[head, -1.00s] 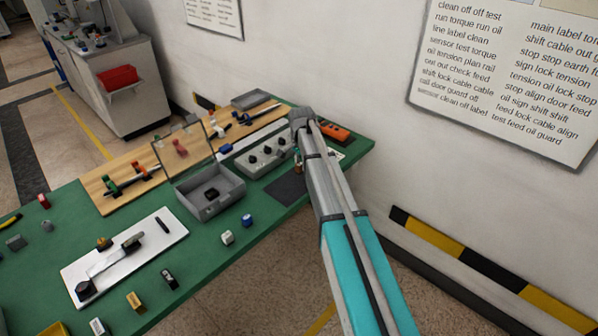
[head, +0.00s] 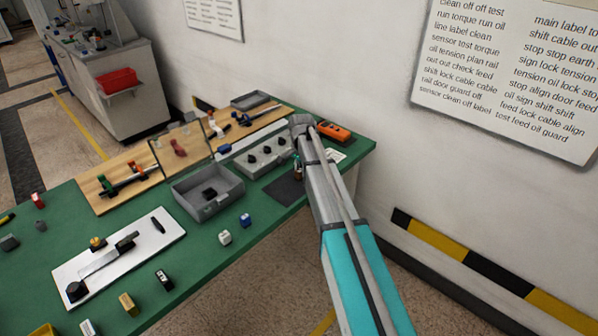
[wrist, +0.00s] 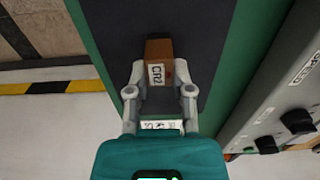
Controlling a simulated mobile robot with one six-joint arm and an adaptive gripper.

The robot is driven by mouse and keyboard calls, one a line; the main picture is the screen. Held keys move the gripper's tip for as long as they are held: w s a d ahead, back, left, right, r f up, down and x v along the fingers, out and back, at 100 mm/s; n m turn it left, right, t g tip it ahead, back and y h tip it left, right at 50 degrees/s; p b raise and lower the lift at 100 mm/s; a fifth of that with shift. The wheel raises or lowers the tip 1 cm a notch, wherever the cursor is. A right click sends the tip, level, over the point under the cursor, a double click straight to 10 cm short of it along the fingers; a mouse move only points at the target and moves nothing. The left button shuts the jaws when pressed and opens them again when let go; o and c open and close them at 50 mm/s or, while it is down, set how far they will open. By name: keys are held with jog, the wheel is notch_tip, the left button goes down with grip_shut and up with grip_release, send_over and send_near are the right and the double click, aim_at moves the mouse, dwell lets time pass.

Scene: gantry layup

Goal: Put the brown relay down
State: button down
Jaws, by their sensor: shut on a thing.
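The brown relay (wrist: 158,52) is between the fingers of my gripper (wrist: 159,78) in the wrist view. It is a small brown block with a white label reading CR2. My gripper is shut on it, over a dark grey mat (wrist: 110,35). I cannot tell whether the relay touches the mat. In the head view the mat (head: 284,190) lies on the green bench near its front edge, and my arm hides most of the gripper and relay.
The grey control box with black knobs (head: 262,156) stands beside the mat; it also shows at the right in the wrist view (wrist: 265,115). A grey open bin (head: 208,208) stands left of the mat. An orange device (head: 333,131) lies behind my arm. The green bench (head: 195,262) has small blocks near its front edge.

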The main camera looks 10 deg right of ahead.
jog(key=shift+f, duration=0.2)
jog(key=c, duration=0.5)
grip_release()
jog(key=shift+r, duration=0.1)
notch_tip(320, 180, up, 12)
jog(key=p, duration=1.2)
jog(key=shift+r, duration=0.1)
jog(key=shift+s, duration=0.1)
jog(key=s+a+n, duration=0.1)
jog(key=s+n, duration=0.9)
jog(key=s, duration=1.9)
jog(key=shift+s+n, duration=0.15)
jog(key=shift+n, duration=0.25)
